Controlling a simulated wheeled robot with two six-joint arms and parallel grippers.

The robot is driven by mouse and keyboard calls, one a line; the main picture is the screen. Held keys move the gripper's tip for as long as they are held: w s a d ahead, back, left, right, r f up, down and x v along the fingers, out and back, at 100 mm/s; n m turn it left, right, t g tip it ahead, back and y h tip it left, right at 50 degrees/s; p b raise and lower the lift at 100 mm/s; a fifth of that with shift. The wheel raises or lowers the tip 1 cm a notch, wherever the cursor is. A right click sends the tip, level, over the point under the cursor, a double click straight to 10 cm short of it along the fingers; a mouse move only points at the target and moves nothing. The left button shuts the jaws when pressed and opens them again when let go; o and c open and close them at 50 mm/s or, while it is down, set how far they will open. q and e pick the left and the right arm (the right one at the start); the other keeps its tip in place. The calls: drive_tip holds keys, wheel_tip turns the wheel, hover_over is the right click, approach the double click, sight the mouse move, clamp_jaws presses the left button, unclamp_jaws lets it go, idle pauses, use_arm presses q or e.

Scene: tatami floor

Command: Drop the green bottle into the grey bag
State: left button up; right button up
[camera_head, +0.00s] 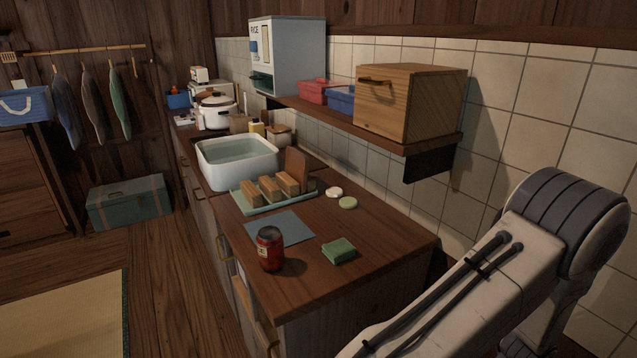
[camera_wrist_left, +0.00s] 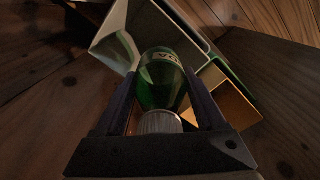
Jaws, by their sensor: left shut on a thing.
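In the left wrist view, my left gripper (camera_wrist_left: 163,88) is shut on the green bottle (camera_wrist_left: 160,75). The bottle's pale ridged cap end (camera_wrist_left: 159,122) is nearest the camera, and its body points away, between the fingers. Beyond it is a pale grey open-topped container (camera_wrist_left: 118,45), perhaps the grey bag; the bottle overlaps its near edge in the picture. I cannot tell whether the bottle is inside its opening or how high above it is. The head view shows neither the bottle, the left gripper nor a grey bag. My right gripper is out of view.
An open container with a yellow inside (camera_wrist_left: 232,105) and a green edge stands right beside the pale one.

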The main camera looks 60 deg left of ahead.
use_arm(q)
wheel_tip(320, 180, down, 5)
drive_tip(key=b, duration=0.4)
drive_tip(key=shift+r, duration=0.1)
drive_tip(key=o, duration=1.3)
wheel_tip(320, 180, up, 11)
drive_tip(key=shift+f+p, duration=0.2)
drive_tip(key=shift+p, duration=1)
